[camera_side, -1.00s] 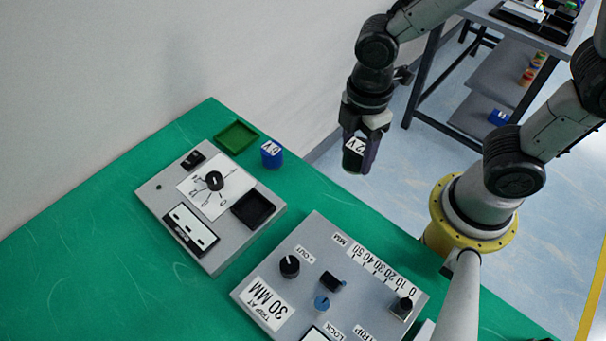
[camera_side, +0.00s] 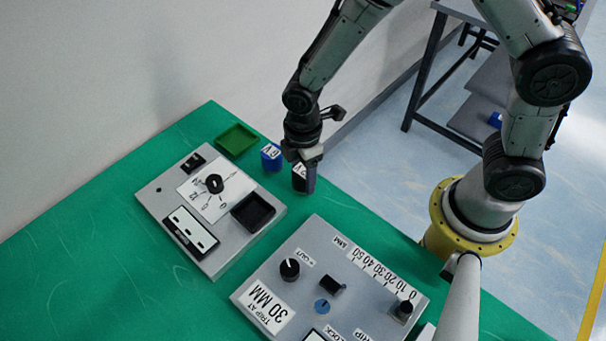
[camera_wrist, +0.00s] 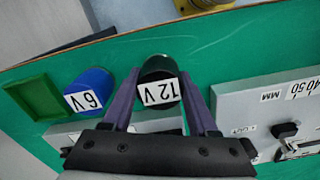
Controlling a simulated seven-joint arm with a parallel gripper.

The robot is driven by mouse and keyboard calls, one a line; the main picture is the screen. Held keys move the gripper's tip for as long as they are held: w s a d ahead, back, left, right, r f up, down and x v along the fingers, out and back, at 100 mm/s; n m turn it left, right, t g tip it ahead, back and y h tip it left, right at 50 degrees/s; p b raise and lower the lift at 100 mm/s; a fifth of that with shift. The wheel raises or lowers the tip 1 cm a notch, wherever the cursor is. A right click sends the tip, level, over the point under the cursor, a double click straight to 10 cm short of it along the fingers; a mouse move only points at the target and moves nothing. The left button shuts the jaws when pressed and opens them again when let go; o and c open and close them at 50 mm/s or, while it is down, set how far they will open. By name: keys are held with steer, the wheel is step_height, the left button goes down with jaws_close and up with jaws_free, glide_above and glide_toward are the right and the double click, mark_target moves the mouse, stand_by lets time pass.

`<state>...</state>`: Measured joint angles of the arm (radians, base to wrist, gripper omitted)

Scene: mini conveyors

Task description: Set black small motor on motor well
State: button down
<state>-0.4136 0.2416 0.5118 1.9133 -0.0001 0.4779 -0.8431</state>
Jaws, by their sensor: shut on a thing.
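My gripper (camera_side: 306,182) is shut on the black small motor (camera_side: 299,178), near the table's back right edge, to the right of the blue motor. In the wrist view the black motor (camera_wrist: 158,68) has a white "12 V" label and sits between my purple fingers (camera_wrist: 160,85). The motor well (camera_side: 253,212) is a black square recess on the right side of the grey dial panel (camera_side: 152,196), to the lower left of my gripper. In the wrist view my gripper body hides the well.
A blue motor (camera_side: 271,158), labelled "6 V" in the wrist view (camera_wrist: 90,88), stands close left of my gripper. A green tray (camera_side: 236,140) is beyond it. A second grey panel (camera_side: 322,242) with knobs and a scale lies nearer the front.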

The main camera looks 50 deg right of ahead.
steer(key=shift+f, duration=0.25)
steer(key=shift+f, duration=0.3)
steer(key=shift+c, duration=0.9)
jaws_free()
